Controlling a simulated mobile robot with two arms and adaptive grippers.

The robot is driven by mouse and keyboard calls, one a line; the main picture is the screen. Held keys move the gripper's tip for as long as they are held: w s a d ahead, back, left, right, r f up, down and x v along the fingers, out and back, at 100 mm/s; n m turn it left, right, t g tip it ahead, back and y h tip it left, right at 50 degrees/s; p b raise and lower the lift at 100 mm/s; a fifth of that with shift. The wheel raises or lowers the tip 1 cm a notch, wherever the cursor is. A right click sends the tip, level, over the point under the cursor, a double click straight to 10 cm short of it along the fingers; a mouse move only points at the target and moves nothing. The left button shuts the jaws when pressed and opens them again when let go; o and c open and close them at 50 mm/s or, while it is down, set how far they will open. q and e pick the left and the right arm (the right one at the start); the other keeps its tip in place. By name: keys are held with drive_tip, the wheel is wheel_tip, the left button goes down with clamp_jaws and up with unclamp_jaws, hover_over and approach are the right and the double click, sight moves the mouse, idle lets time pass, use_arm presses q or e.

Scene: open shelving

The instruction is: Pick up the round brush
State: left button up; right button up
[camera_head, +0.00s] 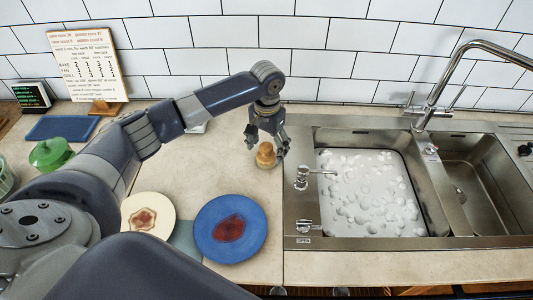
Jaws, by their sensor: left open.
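The round brush (266,156) is a small tan, knob-topped thing standing on the beige counter, left of the sink. My left gripper (267,145) is right above and around it, pointing down, with its dark fingers apart on either side of the brush top. I cannot tell whether a finger touches it. The gripper partly hides the brush's upper part. My right gripper is not in view.
A blue plate (255,208) and a cream plate (163,228), both stained, lie in front. The sink (310,215) with foamy water and a tall faucet (432,95) is at right. A green pot (50,153) and recipe board (88,65) stand left.

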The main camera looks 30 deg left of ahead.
sight(267, 155)
use_arm(q)
wheel_tip(267, 155, down, 3)
drive_tip(key=shift+s+a+f+p, duration=0.1)
drive_tip(key=shift+f+p, duration=0.1)
drive_tip(key=shift+p, duration=0.15)
drive_tip(key=shift+f, duration=0.15)
drive_tip(key=c, duration=1.2)
drive_tip(key=shift+o, duration=0.2)
drive_tip(key=shift+r+b, duration=0.3)
drive_tip(key=shift+r, duration=0.25)
wheel_tip(267, 155, up, 2)
drive_tip(key=shift+r+b, duration=0.1)
drive_tip(key=shift+b, duration=0.3)
drive_tip(key=s+d, duration=0.1)
drive_tip(key=s, duration=0.4)
drive_tip(key=s+d+r+b, duration=0.1)
drive_tip(key=s, duration=0.4)
drive_tip(key=s+d+b, duration=0.1)
drive_tip(key=s, duration=0.4)
drive_tip(key=shift+s+r, duration=0.3)
drive_tip(key=shift+r, duration=0.05)
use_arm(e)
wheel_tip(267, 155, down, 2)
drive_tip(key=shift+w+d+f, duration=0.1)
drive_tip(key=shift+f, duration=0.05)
